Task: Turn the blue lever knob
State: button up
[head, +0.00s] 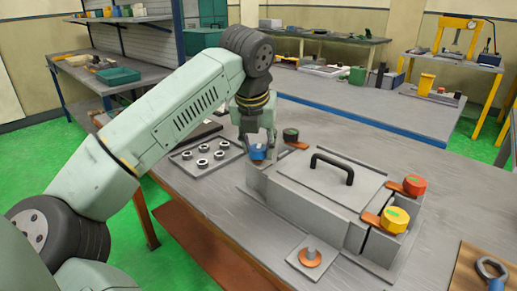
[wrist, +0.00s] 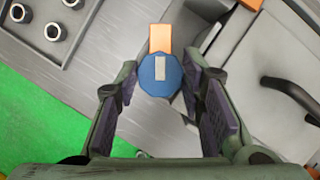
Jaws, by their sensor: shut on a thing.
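The blue lever knob (head: 258,154) sits at the far left corner of the grey metal box (head: 330,187) on the workbench. In the wrist view the knob (wrist: 160,88) is a blue many-sided disc with a pale bar on top, and its orange lever (wrist: 160,38) points to the top of the picture. My gripper (head: 258,143) is down over the knob from above. In the wrist view its two dark-padded fingers (wrist: 159,80) stand on either side of the knob and are shut on it. The fingers partly hide the knob in the head view.
Other knobs on orange levers sit at the box corners: black-green (head: 290,134), red (head: 414,185) and yellow (head: 394,220). A black handle (head: 333,166) rises from the lid. A tray (head: 204,158) of metal rings lies to the left.

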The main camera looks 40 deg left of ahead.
jog(key=m, duration=0.2)
jog(key=m+h, duration=0.1)
jog(key=m, duration=0.1)
jog(key=m+h+p, duration=0.1)
jog(key=shift+a+r+m+t, duration=0.15)
jog(key=shift+r+m+t, duration=0.1)
jog(key=shift+m+t, duration=0.15)
jog(key=m+h+p, duration=0.1)
jog(key=m, duration=0.2)
jog(key=m+h+p, duration=0.1)
jog(key=m+p, duration=0.1)
jog(key=m, duration=0.1)
jog(key=shift+w+a+r+g+h, duration=0.1)
jog(key=shift+w+a+g+h, duration=0.05)
jog(key=shift+g+h, duration=0.15)
jog(key=m+g+p, duration=0.1)
jog(key=m+p, duration=0.1)
jog(key=m, duration=0.1)
jog(key=m+h+p, duration=0.1)
jog(key=m+p, duration=0.1)
jog(key=m, duration=0.1)
jog(key=shift+w+m+g+h, duration=0.1)
jog(key=shift+m+g+h, duration=0.2)
jog(key=shift+g, duration=0.1)
jog(key=shift+w+a+m+g+p, duration=0.1)
jog(key=shift+m+g+p, duration=0.9)
jog(key=shift+m, duration=1.5)
